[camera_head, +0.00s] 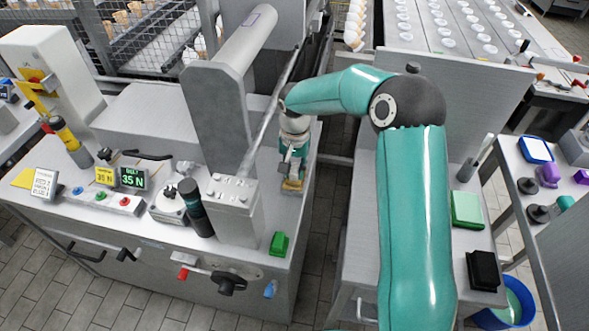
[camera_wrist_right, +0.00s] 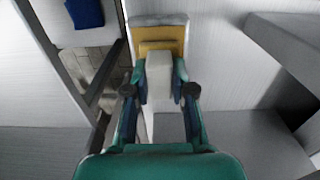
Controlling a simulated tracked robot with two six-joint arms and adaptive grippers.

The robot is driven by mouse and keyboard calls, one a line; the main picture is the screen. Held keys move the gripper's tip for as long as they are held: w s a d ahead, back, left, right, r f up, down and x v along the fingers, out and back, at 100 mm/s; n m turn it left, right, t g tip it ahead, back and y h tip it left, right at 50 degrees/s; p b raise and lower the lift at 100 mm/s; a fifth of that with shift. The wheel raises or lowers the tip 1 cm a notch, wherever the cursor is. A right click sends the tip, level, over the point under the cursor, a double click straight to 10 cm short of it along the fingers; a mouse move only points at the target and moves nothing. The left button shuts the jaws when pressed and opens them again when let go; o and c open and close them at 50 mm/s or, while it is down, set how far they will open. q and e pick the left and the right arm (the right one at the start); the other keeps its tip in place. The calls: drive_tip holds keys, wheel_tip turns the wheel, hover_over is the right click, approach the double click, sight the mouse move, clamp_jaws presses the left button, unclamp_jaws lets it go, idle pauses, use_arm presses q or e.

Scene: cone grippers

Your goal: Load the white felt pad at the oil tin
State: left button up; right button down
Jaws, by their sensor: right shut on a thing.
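My right gripper (camera_head: 292,172) is pointed down at the right edge of the metal machine bench, beside the tall grey column. In the right wrist view its fingers (camera_wrist_right: 160,90) are shut on a white block (camera_wrist_right: 160,75), which I take to be the white felt pad. A yellow-gold piece with a pale rim (camera_wrist_right: 160,31) lies just beyond the block; it also shows as a tan patch (camera_head: 292,185) below the gripper. I cannot tell whether this piece is the oil tin or part of the pad. My left gripper is not in view.
A green box (camera_head: 279,244) stands at the bench corner. The right side table holds a green pad (camera_head: 466,209) and a black block (camera_head: 483,270). A blue-rimmed white tray (camera_head: 537,149) is farther right. A floor gap separates bench and table.

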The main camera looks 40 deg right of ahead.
sight(295, 169)
idle(0.6)
drive_tip(key=shift+r+p, duration=2.3)
drive_tip(key=shift+r, duration=1.2)
drive_tip(key=shift+s+f, duration=0.1)
